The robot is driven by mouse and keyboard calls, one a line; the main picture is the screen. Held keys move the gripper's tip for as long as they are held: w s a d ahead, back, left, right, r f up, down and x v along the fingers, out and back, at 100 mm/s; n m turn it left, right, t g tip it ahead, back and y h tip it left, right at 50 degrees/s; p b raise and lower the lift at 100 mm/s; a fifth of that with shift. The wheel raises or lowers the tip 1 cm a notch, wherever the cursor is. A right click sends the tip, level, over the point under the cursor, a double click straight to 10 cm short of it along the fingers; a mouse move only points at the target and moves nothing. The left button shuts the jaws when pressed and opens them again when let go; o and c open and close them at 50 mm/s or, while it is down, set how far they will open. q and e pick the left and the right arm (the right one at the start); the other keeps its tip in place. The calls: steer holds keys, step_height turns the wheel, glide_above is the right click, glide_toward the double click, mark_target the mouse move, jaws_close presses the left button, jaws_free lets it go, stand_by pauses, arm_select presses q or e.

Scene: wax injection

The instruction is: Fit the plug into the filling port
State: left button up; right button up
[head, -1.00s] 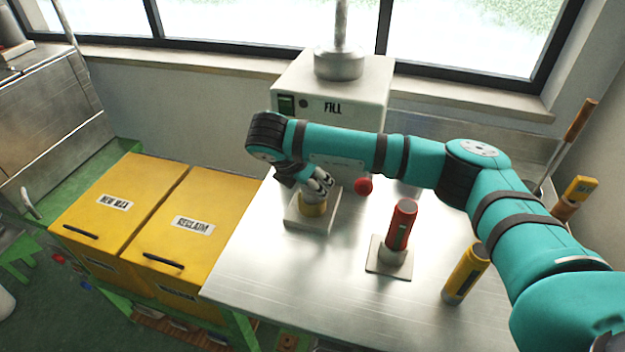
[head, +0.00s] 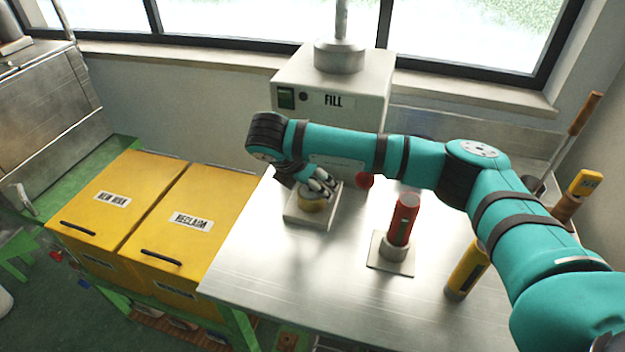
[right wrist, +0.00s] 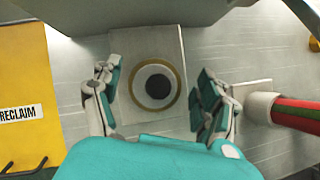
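The filling port stands as a short yellow-rimmed round piece (head: 311,205) on a pale square base (head: 294,216), below the FILL machine. In the right wrist view the round piece (right wrist: 155,106) shows a yellow rim, a pale ring and a dark round middle. I cannot tell whether the dark middle is a plug or the port's opening. My right gripper (head: 322,184) is right above it. Its fingers (right wrist: 155,84) are spread apart on both sides of the round piece, with a gap and nothing held between them. My left gripper is out of view.
The FILL machine (head: 350,97) stands behind, with a red knob (head: 365,180). A red cylinder (head: 403,220) stands in a holder on a pale plate. A yellow cylinder (head: 466,270) stands at right. Yellow bins (head: 150,200) are at left. The metal table (head: 290,285) is clear in front.

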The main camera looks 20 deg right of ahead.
steer(key=v, duration=1.2)
steer(key=shift+d, duration=0.1)
stand_by(0.4)
